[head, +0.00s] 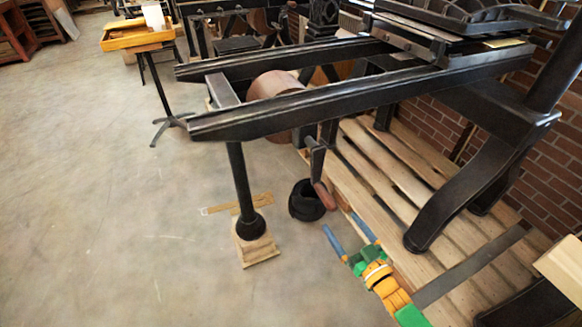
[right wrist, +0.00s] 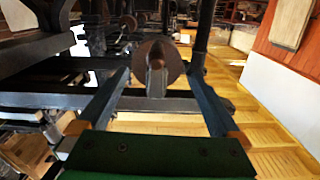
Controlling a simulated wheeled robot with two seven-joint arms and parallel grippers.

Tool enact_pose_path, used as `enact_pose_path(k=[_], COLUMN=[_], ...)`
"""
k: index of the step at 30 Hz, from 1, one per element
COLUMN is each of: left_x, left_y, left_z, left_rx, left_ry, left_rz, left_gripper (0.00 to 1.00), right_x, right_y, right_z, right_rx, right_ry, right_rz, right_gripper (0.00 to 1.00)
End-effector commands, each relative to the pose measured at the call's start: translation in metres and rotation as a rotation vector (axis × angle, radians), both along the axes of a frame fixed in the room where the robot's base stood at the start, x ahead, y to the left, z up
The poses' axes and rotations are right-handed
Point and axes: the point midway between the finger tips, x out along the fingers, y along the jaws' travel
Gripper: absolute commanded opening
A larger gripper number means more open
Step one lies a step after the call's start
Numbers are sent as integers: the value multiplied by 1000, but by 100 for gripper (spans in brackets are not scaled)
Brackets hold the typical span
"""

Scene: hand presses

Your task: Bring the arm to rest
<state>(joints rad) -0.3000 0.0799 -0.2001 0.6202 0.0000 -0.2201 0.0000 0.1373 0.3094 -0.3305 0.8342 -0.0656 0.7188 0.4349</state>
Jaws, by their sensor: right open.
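My right gripper (head: 341,223) is in the lower right of the head view, with a green and orange wrist and two blue fingers spread apart. It is open, and nothing shows between its fingers. The fingers point up the picture toward the press crank's reddish-brown handle (head: 324,196) and a black round object (head: 306,201) on the floor. In the right wrist view the gripper (right wrist: 160,75) also shows its two fingers wide apart, with a round brown part (right wrist: 157,58) visible beyond them. I cannot tell how close it is. My left gripper is not in view.
A black hand press with long rails (head: 350,100) spans the upper right, over wooden pallet slats (head: 390,165). Its front leg (head: 240,180) stands on a wooden block (head: 256,248). A brick wall (head: 550,160) is at the right. The concrete floor (head: 100,220) at the left is clear.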

Motion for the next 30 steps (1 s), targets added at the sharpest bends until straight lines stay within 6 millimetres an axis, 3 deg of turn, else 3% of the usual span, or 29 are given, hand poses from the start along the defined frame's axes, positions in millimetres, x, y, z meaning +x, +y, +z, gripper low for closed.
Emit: enact_pose_path(k=[6,17,20,23,26,27,30], left_x=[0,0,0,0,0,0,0], left_y=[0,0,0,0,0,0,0], left_z=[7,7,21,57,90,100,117], left_rx=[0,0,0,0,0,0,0], left_ry=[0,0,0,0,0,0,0], left_rz=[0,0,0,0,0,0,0], left_gripper=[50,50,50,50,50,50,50], right_x=[-17,-17,-26,-73,-161,-198,-284], right_y=[-6,-6,-9,-18,-24,-24,-21], right_z=[1,0,-11,-57,-109,-124,-143], right_rx=[0,0,-27,-128,-258,-301,-385], right_ry=[0,0,81,366,728,857,1128], right_rz=[-1,-1,-34,-119,-167,-167,-146], right_gripper=[100,100,100,100,100,100,100])
